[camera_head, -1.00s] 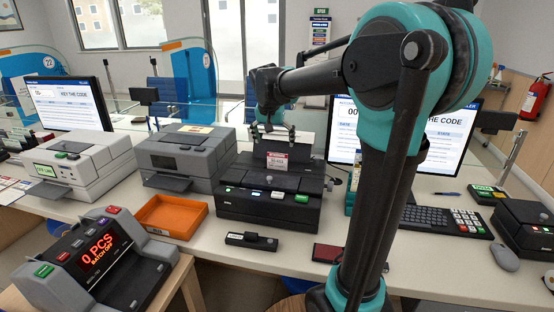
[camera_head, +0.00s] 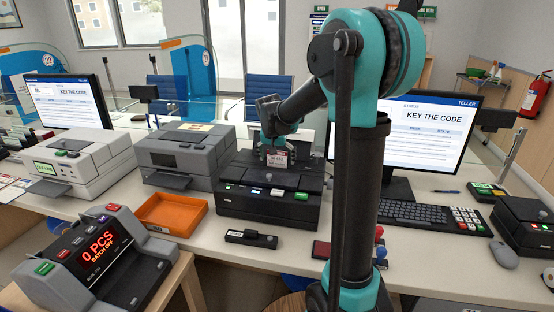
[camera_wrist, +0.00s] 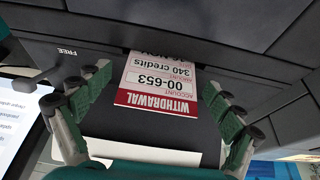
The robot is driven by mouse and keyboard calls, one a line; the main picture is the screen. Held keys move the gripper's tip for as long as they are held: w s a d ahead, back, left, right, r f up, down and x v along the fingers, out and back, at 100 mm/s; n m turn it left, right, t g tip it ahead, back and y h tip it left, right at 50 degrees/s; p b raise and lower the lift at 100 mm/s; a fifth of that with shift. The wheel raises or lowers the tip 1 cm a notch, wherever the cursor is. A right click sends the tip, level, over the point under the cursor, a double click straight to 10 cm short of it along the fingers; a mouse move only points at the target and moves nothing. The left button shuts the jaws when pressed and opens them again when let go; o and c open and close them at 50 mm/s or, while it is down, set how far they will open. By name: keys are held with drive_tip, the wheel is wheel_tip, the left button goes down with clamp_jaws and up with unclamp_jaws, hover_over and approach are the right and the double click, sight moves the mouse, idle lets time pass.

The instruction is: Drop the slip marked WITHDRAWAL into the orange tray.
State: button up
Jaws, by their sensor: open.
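The WITHDRAWAL slip (camera_wrist: 160,88) is white with a red band and stands out of a slot in a black machine. In the head view the slip (camera_head: 278,164) is partly covered by my gripper. My gripper (camera_head: 277,152) is above the machine at the slip. In the wrist view my gripper (camera_wrist: 158,84) is open, with its green-padded fingers on either side of the slip and gaps on both sides. The orange tray (camera_head: 172,211) is empty and sits on the counter, left of the black machine.
The black machine (camera_head: 262,204) stands mid-counter. A grey printer (camera_head: 180,160) is behind the tray, and a counting machine (camera_head: 95,255) is at front left. A small black device (camera_head: 250,239) lies in front. A monitor (camera_head: 415,135) and keyboard (camera_head: 420,217) are on the right.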

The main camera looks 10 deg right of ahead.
drive_tip(key=c, duration=1.2)
drive_tip(key=o, duration=0.4)
drive_tip(key=shift+c, duration=1.1)
drive_tip(key=shift+r, duration=5.75)
drive_tip(key=o, duration=0.4)
drive_tip(key=c, duration=0.5)
